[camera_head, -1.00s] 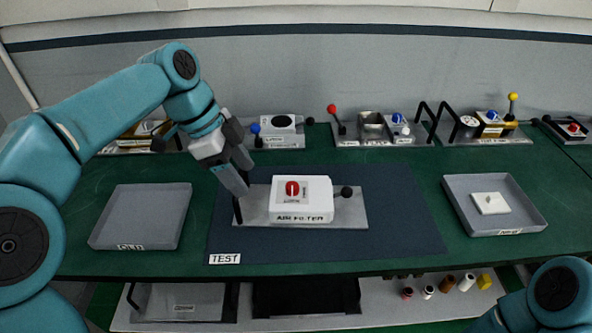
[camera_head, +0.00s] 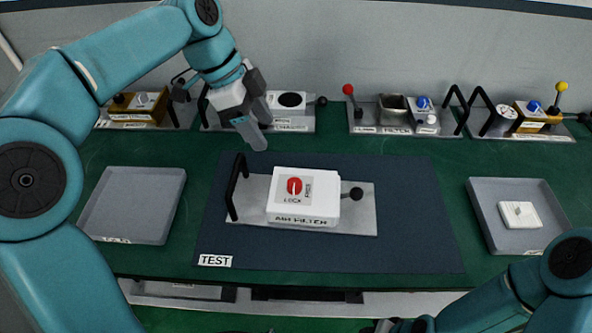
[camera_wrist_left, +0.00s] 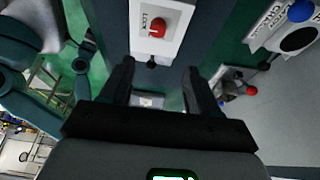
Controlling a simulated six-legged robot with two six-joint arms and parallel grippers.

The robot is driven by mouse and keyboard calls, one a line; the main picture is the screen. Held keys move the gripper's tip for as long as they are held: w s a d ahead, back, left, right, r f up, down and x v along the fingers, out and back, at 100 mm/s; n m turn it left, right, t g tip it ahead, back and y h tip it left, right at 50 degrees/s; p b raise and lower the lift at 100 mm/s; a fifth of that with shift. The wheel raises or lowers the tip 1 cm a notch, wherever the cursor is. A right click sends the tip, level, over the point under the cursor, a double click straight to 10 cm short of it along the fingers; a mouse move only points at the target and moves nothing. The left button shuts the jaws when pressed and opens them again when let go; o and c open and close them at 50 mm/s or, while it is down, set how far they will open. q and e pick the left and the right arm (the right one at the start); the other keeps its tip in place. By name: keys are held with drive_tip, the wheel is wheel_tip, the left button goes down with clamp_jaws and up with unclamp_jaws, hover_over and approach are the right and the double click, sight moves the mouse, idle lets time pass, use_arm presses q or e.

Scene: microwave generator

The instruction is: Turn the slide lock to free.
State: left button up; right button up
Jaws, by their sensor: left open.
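The white air filter unit (camera_head: 322,216) stands on a grey plate (camera_head: 355,219) on the dark test mat. Its slide lock is a round red knob (camera_head: 294,186) on a grey label, with LOCK below it and FREE to its right. A small pale mark on the knob seems to face LOCK. My left gripper (camera_head: 257,143) is above and behind the unit, to the left of the knob, open, empty and touching nothing. In the left wrist view the red knob (camera_wrist_left: 158,27) lies beyond the spread fingers (camera_wrist_left: 160,85). My right gripper is out of view; only its arm shows at lower right.
A black handle (camera_head: 236,187) rises at the plate's left end, and a black ball knob (camera_head: 356,193) sticks out at right. Grey trays stand left (camera_head: 133,205) and right (camera_head: 485,195), the right one holding a white block (camera_head: 519,214). Several lever fixtures line the back.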

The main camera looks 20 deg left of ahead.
sight(294, 183)
use_arm(q)
drive_tip(key=x, duration=0.9)
drive_tip(key=s+x, duration=0.1)
drive_tip(key=x, duration=0.4)
drive_tip(key=shift+f, duration=0.35)
drive_tip(key=shift+w+d+f, duration=0.3)
drive_tip(key=shift+d+f, duration=0.05)
drive_tip(key=shift+f, duration=0.2)
drive_tip(key=shift+s+a+r, duration=0.1)
drive_tip(key=shift+s, duration=0.05)
drive_tip(key=c, duration=1)
